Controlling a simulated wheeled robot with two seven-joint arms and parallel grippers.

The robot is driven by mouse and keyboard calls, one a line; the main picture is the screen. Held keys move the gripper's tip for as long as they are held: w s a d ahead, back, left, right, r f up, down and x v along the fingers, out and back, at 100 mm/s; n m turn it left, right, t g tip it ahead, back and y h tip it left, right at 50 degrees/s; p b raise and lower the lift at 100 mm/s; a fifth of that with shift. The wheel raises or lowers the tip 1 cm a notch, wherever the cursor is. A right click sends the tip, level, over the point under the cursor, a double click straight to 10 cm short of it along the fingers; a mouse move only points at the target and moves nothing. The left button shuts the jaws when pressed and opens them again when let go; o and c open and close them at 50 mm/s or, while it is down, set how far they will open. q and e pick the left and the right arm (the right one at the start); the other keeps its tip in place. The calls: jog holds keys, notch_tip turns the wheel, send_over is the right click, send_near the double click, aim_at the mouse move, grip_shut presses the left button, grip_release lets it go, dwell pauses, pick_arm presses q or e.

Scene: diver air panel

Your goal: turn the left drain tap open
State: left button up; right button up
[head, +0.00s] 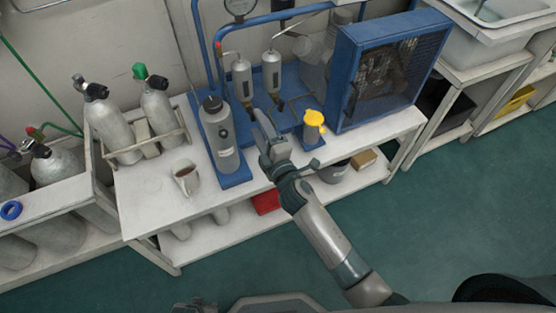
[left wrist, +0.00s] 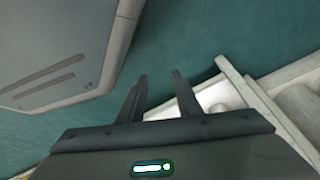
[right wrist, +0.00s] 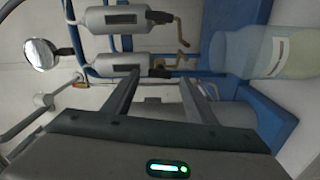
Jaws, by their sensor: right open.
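Two silver filter cylinders hang on the blue panel; the left cylinder (head: 241,78) and the right cylinder (head: 272,70) each have a small tap at the bottom. In the right wrist view, turned sideways, the left cylinder is the lower one (right wrist: 112,64), with its brass left drain tap (right wrist: 180,62) at its right end. The upper one has the right drain tap (right wrist: 181,22). My right gripper (head: 262,117) is open and empty, just below and in front of the left tap, apart from it as far as I can tell. My left gripper (left wrist: 159,78) is open and empty, away from the panel.
A grey bottle (head: 219,140) stands left of my right gripper and a yellow-topped container (head: 313,125) right of it. A blue-framed caged unit (head: 390,70) stands further right. A mug (head: 186,178) sits on the white bench (head: 150,205). Gas cylinders (head: 110,125) stand at the left.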

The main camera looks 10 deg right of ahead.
pick_arm(q)
jog(key=shift+a+r+b, duration=0.15)
jog(key=shift+r+b, duration=0.35)
jog(key=shift+r, duration=0.05)
pick_arm(e)
jog(key=v, duration=1.4)
jog(key=shift+s, duration=0.15)
